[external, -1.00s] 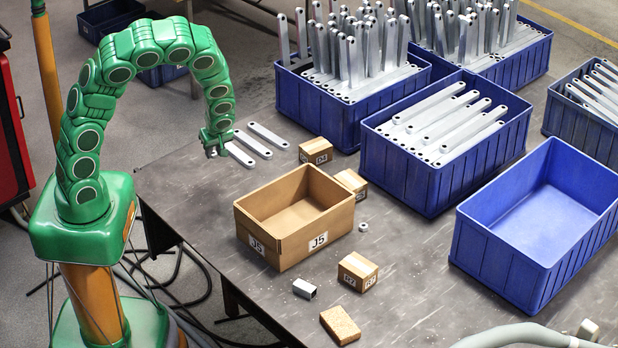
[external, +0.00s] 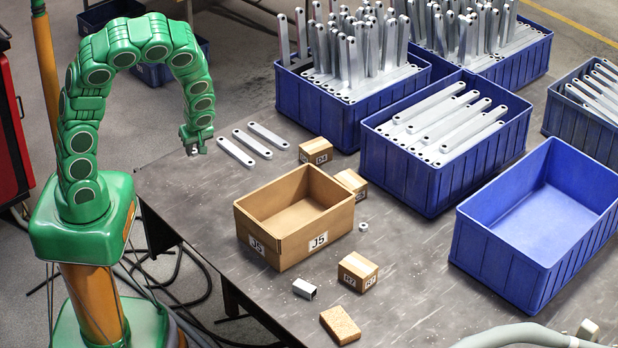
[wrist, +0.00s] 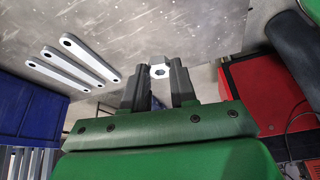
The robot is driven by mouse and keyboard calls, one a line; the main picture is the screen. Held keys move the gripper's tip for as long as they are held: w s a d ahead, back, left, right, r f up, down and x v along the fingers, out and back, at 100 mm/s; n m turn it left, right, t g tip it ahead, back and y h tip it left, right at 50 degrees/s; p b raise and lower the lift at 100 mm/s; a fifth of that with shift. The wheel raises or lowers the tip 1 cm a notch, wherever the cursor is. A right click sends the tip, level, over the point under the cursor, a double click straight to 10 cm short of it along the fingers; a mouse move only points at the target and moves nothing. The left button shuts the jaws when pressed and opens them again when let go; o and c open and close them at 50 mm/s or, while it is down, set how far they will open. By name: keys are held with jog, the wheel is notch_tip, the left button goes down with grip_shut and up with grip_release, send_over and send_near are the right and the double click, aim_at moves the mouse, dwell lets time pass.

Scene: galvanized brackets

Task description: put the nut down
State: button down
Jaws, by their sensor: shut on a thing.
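My gripper (external: 195,149) hangs near the table's back-left edge, left of three flat galvanized brackets. In the wrist view my gripper (wrist: 159,73) is shut on a small pale metal nut (wrist: 160,71) with a dark hole, held between its fingertips. The nut (external: 193,151) shows only as a small grey spot in the external view. I cannot tell the gap between it and the table (external: 205,220). Another small nut-like ring (external: 363,227) lies on the table right of the J5 box.
The three brackets (external: 252,141) lie flat beside my gripper. An open cardboard box (external: 295,240) marked J5 stands mid-table. Small boxes (external: 357,272), a metal tube piece (external: 304,289) and a tan block (external: 340,325) lie around it. Blue bins (external: 400,175) fill the right; one (external: 500,260) is empty.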

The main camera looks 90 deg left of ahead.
notch_tip(320, 180, up, 5)
jog(key=shift+w, duration=0.1)
jog(key=w+d+m+t, duration=0.4)
jog(key=w+d+m, duration=0.7)
jog(key=w+d, duration=0.85)
send_near(302, 224)
jog(key=shift+w+d+f, duration=0.1)
jog(key=shift+w+f, duration=0.1)
jog(key=shift+f, duration=0.45)
jog(key=shift+w+f, duration=0.5)
jog(key=shift+w, duration=0.1)
jog(key=shift+w+f, duration=0.1)
jog(key=shift+f, duration=1.6)
